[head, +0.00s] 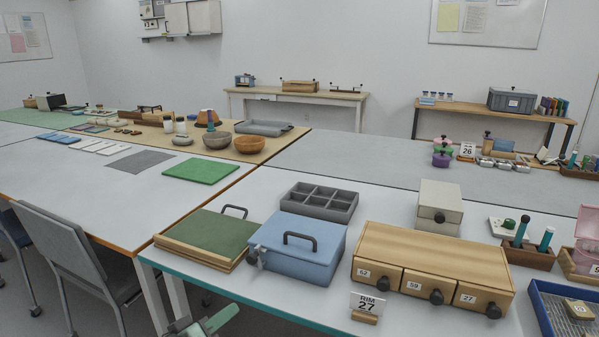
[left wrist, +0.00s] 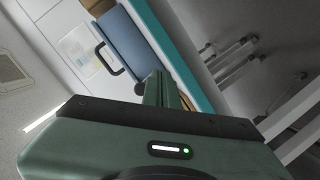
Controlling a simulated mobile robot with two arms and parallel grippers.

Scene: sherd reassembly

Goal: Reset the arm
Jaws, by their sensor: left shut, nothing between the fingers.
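My left gripper (head: 207,325) shows at the bottom edge of the head view, below the near table's front edge and apart from everything on it. Its green fingers are shut with nothing between them. In the left wrist view the green gripper (left wrist: 158,90) fills the lower part, with the table's teal edge and the blue box beyond it. My right gripper is in neither view.
A chair (head: 75,255) stands at the left.

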